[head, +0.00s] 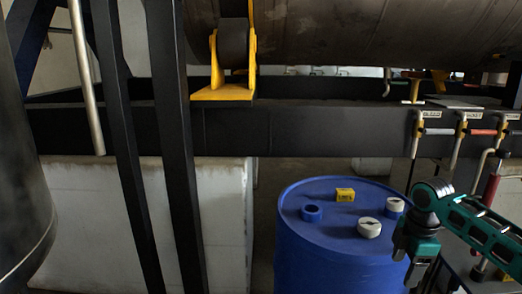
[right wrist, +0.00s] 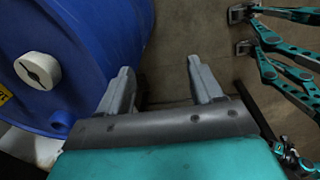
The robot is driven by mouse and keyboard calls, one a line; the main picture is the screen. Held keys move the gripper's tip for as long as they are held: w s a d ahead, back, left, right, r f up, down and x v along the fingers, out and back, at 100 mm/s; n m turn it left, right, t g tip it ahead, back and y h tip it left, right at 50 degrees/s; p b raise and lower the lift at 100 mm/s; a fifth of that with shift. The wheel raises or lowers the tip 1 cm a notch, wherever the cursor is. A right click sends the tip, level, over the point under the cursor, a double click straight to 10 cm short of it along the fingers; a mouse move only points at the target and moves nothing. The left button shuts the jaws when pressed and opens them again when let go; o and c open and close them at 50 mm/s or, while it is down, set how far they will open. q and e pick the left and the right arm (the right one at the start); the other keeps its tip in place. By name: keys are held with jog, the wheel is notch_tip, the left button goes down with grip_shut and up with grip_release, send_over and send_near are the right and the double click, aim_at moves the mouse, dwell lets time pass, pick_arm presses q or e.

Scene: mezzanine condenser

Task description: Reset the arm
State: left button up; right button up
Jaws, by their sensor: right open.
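My right gripper (head: 408,272) is at the lower right of the head view, beside the right side of a blue drum (head: 320,255). In the right wrist view my right gripper (right wrist: 163,85) has its two grey fingers apart with nothing between them. The fingers point over the floor, with the blue drum (right wrist: 100,40) to their left. My right arm, teal and dark, comes in from the right in the head view. My left gripper is not in view.
On the drum top are a yellow block (head: 345,195), a blue ring-shaped cap (head: 312,213), and a white slotted cap (head: 369,228). Another cap (head: 395,205) sits near the arm. Pipes with valve handles (head: 483,132) hang at the right. A dark beam (head: 300,130) crosses behind the drum.

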jog(key=s+a+f+m+t+y, duration=0.1)
jog(key=s+a+f+m+t, duration=0.15)
jog(key=a+f, duration=0.55)
jog(key=s+a+f+m+t+y, duration=0.2)
jog(key=s+a+f, duration=0.1)
jog(key=a+f, duration=0.6)
jog(key=s+a+m+t, duration=0.1)
jog(key=s+m+t, duration=0.1)
jog(key=s+m, duration=0.2)
jog(key=s+a+m+t+h, duration=0.1)
jog(key=s+m+t, duration=0.2)
jog(key=s, duration=0.8)
jog(key=shift+a+f+m, duration=0.25)
jog(key=shift+a+m, duration=0.15)
jog(key=shift+m, duration=0.65)
